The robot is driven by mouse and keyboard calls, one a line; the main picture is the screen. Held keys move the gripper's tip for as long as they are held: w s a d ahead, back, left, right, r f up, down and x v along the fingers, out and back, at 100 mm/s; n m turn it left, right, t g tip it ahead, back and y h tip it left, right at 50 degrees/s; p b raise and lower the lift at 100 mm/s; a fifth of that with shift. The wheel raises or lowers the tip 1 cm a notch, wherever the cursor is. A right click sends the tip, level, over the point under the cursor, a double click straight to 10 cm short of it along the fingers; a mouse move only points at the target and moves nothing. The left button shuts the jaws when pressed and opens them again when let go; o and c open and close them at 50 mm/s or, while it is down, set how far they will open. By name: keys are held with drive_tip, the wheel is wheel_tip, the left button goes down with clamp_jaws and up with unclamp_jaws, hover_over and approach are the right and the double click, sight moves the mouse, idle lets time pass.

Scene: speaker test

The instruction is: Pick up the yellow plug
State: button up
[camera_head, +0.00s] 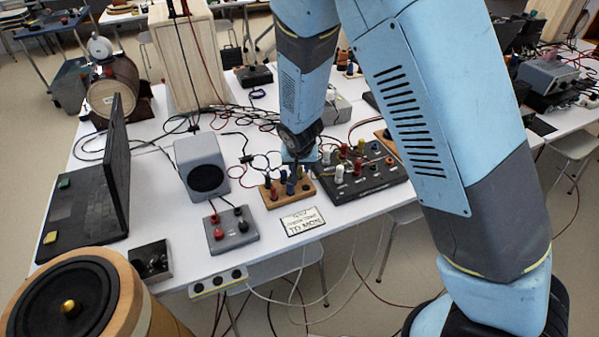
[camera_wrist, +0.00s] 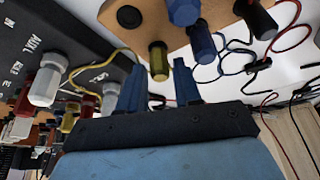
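The yellow plug (camera_wrist: 158,62) stands in a wooden board (camera_wrist: 152,27) in the wrist view. My gripper (camera_wrist: 162,72) is open, with its two blue fingers on either side of the plug's free end and visible gaps between; whether either finger touches it I cannot tell. In the head view my gripper (camera_head: 300,163) points down over the wooden board (camera_head: 284,203) near the table's front. I cannot clearly make out the yellow plug there, among the other plugs and under my gripper.
Blue plugs (camera_wrist: 203,42) and a black plug (camera_wrist: 255,18) stand close beside the yellow one. A black panel (camera_head: 340,190) with several knobs adjoins the board on the right. A grey speaker (camera_head: 203,168) and a grey two-terminal box (camera_head: 236,238) stand left. Loose cables lie behind.

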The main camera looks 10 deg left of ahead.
drive_tip(key=shift+x, duration=0.95)
drive_tip(key=shift+c, duration=0.2)
clamp_jaws()
